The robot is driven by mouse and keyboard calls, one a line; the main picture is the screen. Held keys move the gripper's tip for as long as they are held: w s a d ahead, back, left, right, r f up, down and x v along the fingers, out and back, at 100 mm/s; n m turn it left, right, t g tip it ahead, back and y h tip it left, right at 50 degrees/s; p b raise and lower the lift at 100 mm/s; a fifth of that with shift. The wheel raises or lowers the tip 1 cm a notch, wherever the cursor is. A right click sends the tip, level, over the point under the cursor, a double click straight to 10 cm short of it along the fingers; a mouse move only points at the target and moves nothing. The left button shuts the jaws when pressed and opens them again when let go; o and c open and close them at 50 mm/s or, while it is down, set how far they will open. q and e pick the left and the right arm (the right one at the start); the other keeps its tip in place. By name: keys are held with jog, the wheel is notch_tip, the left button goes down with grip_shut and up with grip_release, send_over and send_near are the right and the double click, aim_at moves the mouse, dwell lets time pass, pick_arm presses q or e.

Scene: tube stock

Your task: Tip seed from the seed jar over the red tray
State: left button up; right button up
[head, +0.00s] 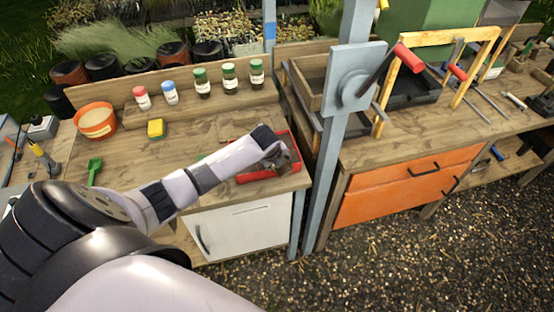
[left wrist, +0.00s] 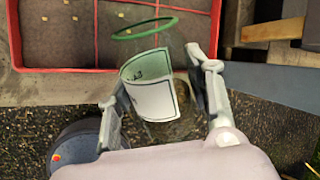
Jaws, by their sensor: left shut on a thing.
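The red tray (head: 290,150) sits at the right front corner of the wooden bench, partly hidden by my left gripper (head: 276,160). In the left wrist view the tray's red rim (left wrist: 75,70) runs across the top, and a few pale seeds lie on its grey floor. My left gripper (left wrist: 162,90) is shut on the clear seed jar (left wrist: 150,85), with a white-and-green label and a green rim. The jar looks tilted, its open rim overlapping the tray and its body over the edge side. I cannot make out the jar in the head view. My right gripper is out of view.
Several lidded jars (head: 201,82) line the back of the bench. An orange pot (head: 96,121), a yellow sponge (head: 156,128) and a green scoop (head: 94,170) stand further left. A blue-grey post (head: 333,170) rises close right of the tray.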

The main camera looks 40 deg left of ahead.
pick_arm(q)
jog(key=shift+w+d, duration=0.15)
jog(key=shift+w, duration=0.2)
jog(key=w+d+b, duration=0.1)
jog(key=w+d, duration=0.1)
jog(key=w+d+b, duration=0.1)
jog(key=w+d, duration=0.1)
jog(key=shift+w, duration=0.25)
dwell(0.5)
jog(key=shift+a, duration=0.1)
jog(key=shift+g+h, duration=0.3)
jog(key=shift+h, duration=0.7)
